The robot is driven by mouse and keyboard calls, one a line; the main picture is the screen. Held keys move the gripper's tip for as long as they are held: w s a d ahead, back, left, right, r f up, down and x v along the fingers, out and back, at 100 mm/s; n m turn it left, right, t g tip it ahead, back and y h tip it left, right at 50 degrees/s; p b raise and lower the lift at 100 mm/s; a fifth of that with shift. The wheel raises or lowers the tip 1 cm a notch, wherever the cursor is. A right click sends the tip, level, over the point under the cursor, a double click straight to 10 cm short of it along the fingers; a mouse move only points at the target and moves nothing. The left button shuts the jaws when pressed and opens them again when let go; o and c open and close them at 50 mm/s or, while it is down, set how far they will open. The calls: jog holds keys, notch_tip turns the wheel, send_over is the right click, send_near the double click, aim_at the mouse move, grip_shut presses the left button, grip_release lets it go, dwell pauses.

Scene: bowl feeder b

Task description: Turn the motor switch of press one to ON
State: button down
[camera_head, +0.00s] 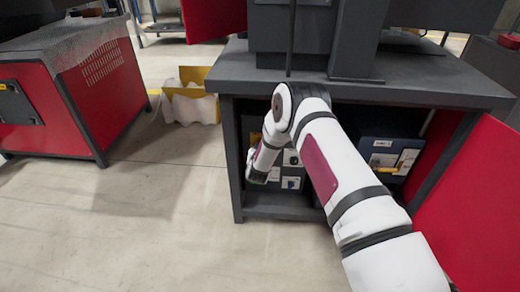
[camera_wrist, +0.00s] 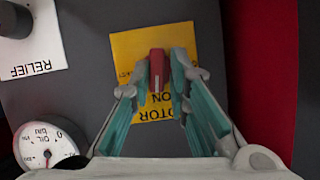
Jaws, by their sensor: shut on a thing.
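The motor switch is a red knob (camera_wrist: 157,70) with a pale line on it, on a yellow plate (camera_wrist: 126,46) in the wrist view. The plate's lettering appears upside down; "MOTOR" and "ON" can be partly read. My gripper (camera_wrist: 162,78) is shut on the red knob, with a fingertip at each side of it. The fingers cover part of the plate. In the head view my white arm reaches into the opening under the dark press bench (camera_head: 430,75). The switch and fingertips are hidden there.
In the wrist view, a gauge (camera_wrist: 44,146) and a "RELIEF" label (camera_wrist: 38,45) with a dark knob (camera_wrist: 14,20) lie to the left. A red panel (camera_wrist: 268,70) stands at right.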

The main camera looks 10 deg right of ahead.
jog(key=shift+d+f+n+h, duration=0.1)
jog(key=shift+d+n+h, duration=0.2)
jog(key=shift+n+h, duration=0.1)
jog(key=shift+d, duration=0.15)
jog(key=c, duration=1.6)
grip_release()
jog(key=shift+c, duration=0.2)
jog(key=shift+a, duration=0.2)
jog(key=v, duration=1.2)
jog(key=shift+a, duration=0.2)
jog(key=shift+w, duration=0.1)
